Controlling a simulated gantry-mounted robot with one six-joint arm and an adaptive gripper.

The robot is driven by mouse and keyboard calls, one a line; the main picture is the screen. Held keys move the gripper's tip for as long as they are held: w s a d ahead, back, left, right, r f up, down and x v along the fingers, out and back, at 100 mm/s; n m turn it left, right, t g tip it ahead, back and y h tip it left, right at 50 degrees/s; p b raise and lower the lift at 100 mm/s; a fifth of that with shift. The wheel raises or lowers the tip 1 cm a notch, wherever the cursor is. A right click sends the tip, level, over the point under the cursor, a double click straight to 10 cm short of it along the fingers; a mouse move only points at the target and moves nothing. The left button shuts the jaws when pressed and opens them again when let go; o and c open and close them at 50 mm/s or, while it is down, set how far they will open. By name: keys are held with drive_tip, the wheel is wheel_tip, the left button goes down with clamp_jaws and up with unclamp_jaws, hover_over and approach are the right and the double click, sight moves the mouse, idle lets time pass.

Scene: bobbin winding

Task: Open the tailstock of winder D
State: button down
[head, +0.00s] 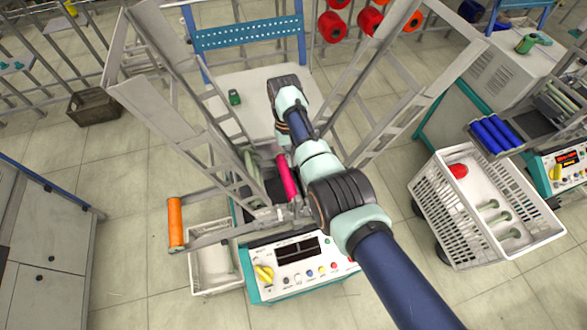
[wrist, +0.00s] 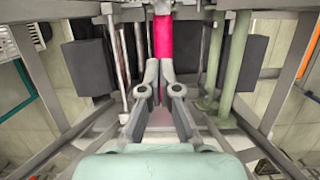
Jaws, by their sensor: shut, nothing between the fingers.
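The winder (head: 292,262) stands in the middle of the head view, with a white and teal control panel at its front. I cannot read a letter on it. A magenta cylinder (head: 287,178) lies in its frame beside my arm; it also shows in the wrist view (wrist: 163,38). Which part is the tailstock, and whether it is open, I cannot tell. My gripper (wrist: 159,68) is shut and empty, its fingertips close to the near end of the magenta cylinder; contact is unclear. In the head view my arm hides the gripper.
Grey frame posts (head: 165,85) rise on both sides of the winder. An orange roll (head: 176,222) sticks up at left above a white bin (head: 212,262). A white basket cart (head: 480,205) stands at right. Pale green bars (wrist: 235,65) lie right of my gripper.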

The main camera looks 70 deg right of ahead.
sight(297, 208)
drive_tip(key=x, duration=0.7)
drive_tip(key=shift+a+f+b, duration=0.15)
drive_tip(key=shift+f+b, duration=0.2)
drive_tip(key=shift+b, duration=0.05)
drive_tip(key=shift+s+a+f+p, duration=0.2)
drive_tip(key=shift+s+f+p, duration=0.05)
drive_tip(key=shift+p, duration=0.15)
drive_tip(key=shift+s+a+r+p, duration=0.1)
drive_tip(key=shift+s+a+p, duration=0.55)
drive_tip(key=shift+a+p, duration=0.35)
drive_tip(key=shift+s+a, duration=0.4)
drive_tip(key=shift+a, duration=0.05)
drive_tip(key=shift+p, duration=0.3)
